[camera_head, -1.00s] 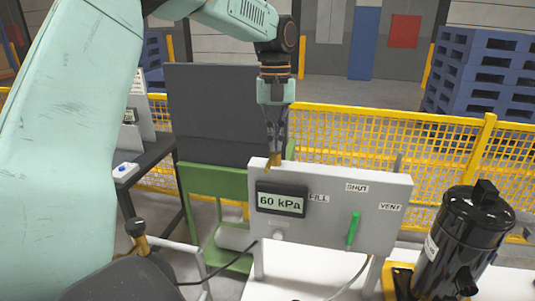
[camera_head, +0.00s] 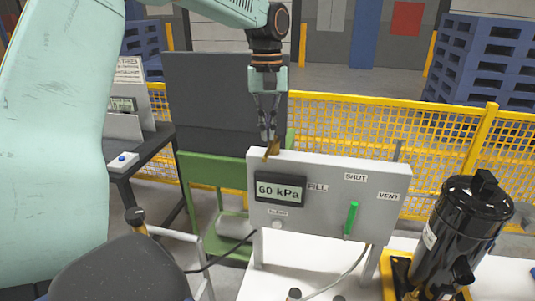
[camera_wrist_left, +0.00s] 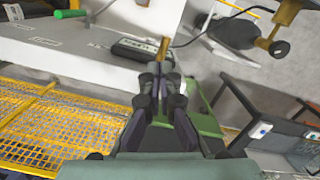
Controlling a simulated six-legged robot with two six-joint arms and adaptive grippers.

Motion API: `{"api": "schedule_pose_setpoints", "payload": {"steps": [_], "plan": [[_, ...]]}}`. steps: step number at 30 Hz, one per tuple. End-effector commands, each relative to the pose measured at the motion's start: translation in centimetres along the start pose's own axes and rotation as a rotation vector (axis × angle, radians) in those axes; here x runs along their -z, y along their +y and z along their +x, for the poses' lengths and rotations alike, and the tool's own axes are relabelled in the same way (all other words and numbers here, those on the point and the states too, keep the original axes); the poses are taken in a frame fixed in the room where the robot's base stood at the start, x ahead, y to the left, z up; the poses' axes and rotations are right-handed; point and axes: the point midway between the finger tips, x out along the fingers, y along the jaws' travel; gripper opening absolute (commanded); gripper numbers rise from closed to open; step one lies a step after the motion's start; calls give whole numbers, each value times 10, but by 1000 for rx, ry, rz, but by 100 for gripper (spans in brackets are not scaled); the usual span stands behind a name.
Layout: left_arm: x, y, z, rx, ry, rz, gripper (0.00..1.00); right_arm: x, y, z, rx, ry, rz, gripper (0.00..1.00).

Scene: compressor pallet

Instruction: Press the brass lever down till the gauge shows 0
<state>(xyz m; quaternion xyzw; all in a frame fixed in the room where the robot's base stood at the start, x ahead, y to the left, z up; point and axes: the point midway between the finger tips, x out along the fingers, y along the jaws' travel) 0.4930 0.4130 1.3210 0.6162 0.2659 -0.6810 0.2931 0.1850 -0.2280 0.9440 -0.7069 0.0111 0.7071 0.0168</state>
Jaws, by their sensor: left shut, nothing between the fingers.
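The brass lever (camera_head: 271,150) stands at the top left edge of a light grey panel (camera_head: 320,230); it also shows in the left wrist view (camera_wrist_left: 163,47). My left gripper (camera_head: 267,136) is shut and empty, pointing down with its fingertips right at the lever; I cannot tell whether they touch. In the left wrist view its fingers (camera_wrist_left: 160,82) lie just below the lever. The gauge (camera_head: 279,191) on the panel reads 60 kPa; its dark casing shows in the left wrist view (camera_wrist_left: 134,50). My right gripper is not in view.
A green handle (camera_head: 351,219) hangs on the panel among FILL, SHUT and VENT labels. A black cylinder (camera_head: 458,235) stands to the right. A green frame (camera_head: 215,172) and yellow mesh fence (camera_head: 350,135) are behind. A dark rounded body (camera_head: 120,270) is at lower left.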

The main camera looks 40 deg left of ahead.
Motion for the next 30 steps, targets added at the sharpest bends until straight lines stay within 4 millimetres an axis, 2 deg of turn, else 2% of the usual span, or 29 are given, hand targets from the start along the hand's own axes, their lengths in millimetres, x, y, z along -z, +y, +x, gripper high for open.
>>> {"api": "schedule_pose_setpoints", "payload": {"steps": [7,23,30], "plan": [[2,0,23,-1,-1,-1,0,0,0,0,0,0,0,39],[2,0,29,-1,0,0,0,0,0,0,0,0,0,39],[3,0,47,0,-1,0,0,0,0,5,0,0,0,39]]}}
